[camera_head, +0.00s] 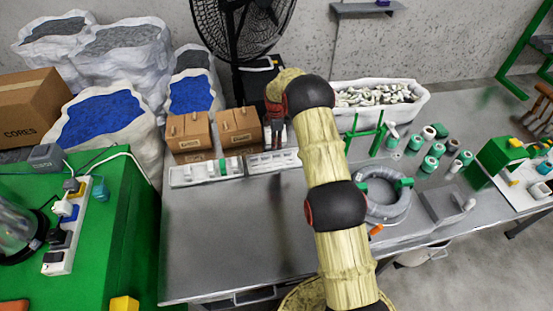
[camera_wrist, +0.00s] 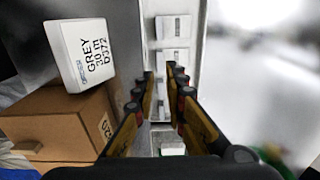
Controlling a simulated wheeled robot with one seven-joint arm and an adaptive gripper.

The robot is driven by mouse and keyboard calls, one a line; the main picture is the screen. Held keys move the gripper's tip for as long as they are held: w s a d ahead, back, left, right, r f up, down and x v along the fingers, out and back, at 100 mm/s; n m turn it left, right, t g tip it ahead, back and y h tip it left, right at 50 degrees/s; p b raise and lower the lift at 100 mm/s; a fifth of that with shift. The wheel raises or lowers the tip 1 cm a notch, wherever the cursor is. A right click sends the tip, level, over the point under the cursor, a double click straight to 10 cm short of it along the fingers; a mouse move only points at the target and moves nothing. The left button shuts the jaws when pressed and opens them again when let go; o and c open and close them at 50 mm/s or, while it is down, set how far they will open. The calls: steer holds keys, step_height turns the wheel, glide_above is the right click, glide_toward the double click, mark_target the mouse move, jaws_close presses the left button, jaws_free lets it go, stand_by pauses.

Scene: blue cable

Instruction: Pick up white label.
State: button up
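My gripper (camera_head: 278,143) points down over the right part of a white tray (camera_head: 285,168) at the back of the metal table. In the wrist view my gripper (camera_wrist: 163,75) has its two fingers apart, with a gap between them. White labels (camera_wrist: 173,28) lie flat in the tray beyond and between the fingertips; another white label (camera_wrist: 175,56) is closer to the tips. Their print is too small to read. A larger white piece lettered "GREY 30 m D372" (camera_wrist: 85,55) shows left of the fingers, above a cardboard box (camera_wrist: 60,125). Whether anything touches the fingers is unclear.
Two cardboard boxes (camera_head: 239,128) stand close left of my gripper. A fan (camera_head: 240,30) stands behind it. A white bin (camera_head: 380,103) and a green stand (camera_head: 363,130) are to the right, near a grey coil (camera_head: 383,195). The table's left front is clear.

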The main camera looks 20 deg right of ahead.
mark_target(275, 154)
step_height(275, 154, down, 7)
steer(key=shift+w+a+b, duration=0.1)
steer(key=shift+a+b, duration=0.05)
steer(key=shift+b, duration=0.7)
steer(key=shift+c, duration=0.6)
jaws_close()
steer(key=shift+r, duration=0.2)
